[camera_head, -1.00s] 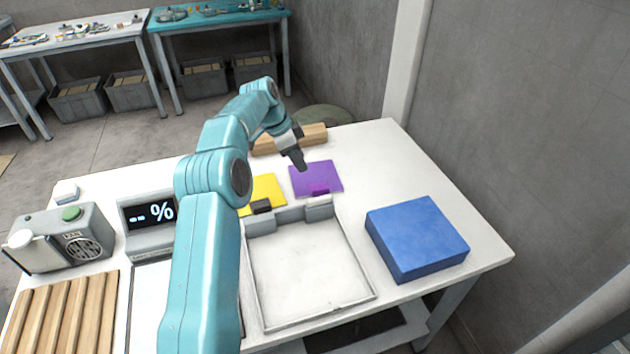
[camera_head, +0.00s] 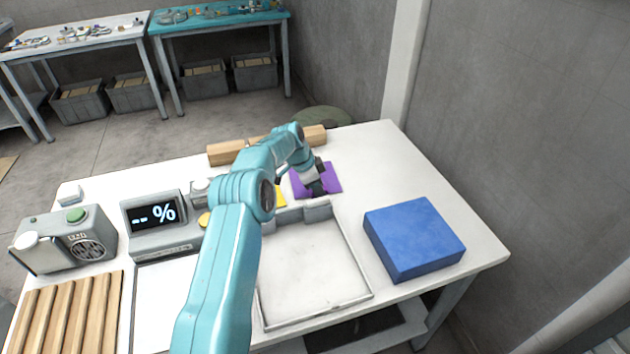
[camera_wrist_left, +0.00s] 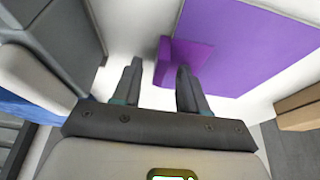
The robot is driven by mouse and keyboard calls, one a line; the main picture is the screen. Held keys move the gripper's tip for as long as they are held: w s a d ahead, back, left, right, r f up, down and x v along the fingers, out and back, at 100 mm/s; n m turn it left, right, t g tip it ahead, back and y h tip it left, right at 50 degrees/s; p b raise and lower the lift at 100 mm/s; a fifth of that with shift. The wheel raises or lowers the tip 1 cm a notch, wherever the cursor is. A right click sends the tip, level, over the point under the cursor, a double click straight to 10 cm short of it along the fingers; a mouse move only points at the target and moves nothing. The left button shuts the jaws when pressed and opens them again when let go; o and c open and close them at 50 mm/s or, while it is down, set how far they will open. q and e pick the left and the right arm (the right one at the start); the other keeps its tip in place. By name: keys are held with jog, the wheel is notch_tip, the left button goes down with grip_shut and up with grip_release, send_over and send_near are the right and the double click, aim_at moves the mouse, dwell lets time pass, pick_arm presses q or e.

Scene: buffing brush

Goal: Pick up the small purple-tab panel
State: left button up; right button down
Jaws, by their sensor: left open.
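The purple panel (camera_head: 333,178) lies flat on the white table behind the grey-walled tray. In the left wrist view the panel (camera_wrist_left: 255,45) fills the upper right, and its small raised purple tab (camera_wrist_left: 163,62) stands at its near edge. My left gripper (camera_head: 319,191) is over the panel's near edge and hides the tab in the head view. In the left wrist view the left gripper (camera_wrist_left: 158,80) is open, with its fingers apart and the tab between or just beyond their tips. I cannot tell whether either finger touches it. My right gripper is not in view.
A yellow panel (camera_head: 280,199) is mostly hidden behind my arm. The tray (camera_head: 312,270) is in front, and a blue block (camera_head: 414,239) sits to its right. A wooden bar (camera_head: 228,152) lies at the back. The display box (camera_head: 160,225) and fan box (camera_head: 66,240) stand left.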

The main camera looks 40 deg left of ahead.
pick_arm(q)
jog(key=shift+s+r, duration=0.15)
jog(key=shift+c, duration=0.9)
jog(key=c, duration=0.5)
grip_shut()
